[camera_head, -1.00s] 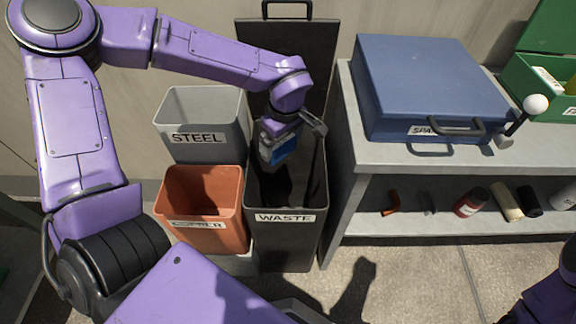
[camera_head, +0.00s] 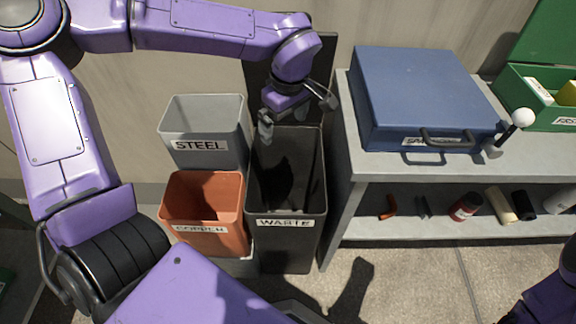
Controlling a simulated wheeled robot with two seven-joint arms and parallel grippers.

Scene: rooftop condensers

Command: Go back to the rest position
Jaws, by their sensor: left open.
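My left gripper (camera_head: 292,115) is open above the back part of the black bin labelled WASTE (camera_head: 285,222). I see nothing between its fingers. The left arm reaches in from the left, across the wall above the bins. The bin's inside is dark, and I cannot make out what lies in it. My right gripper is out of view; only a purple part of my right arm shows at the lower right corner.
A grey STEEL bin (camera_head: 204,145) and an orange COPPER bin (camera_head: 204,228) stand left of the black bin. To the right, a bench (camera_head: 353,170) holds a blue case (camera_head: 425,95), a white-knobbed lever (camera_head: 510,130) and a green box (camera_head: 545,112). Its lower shelf carries small parts.

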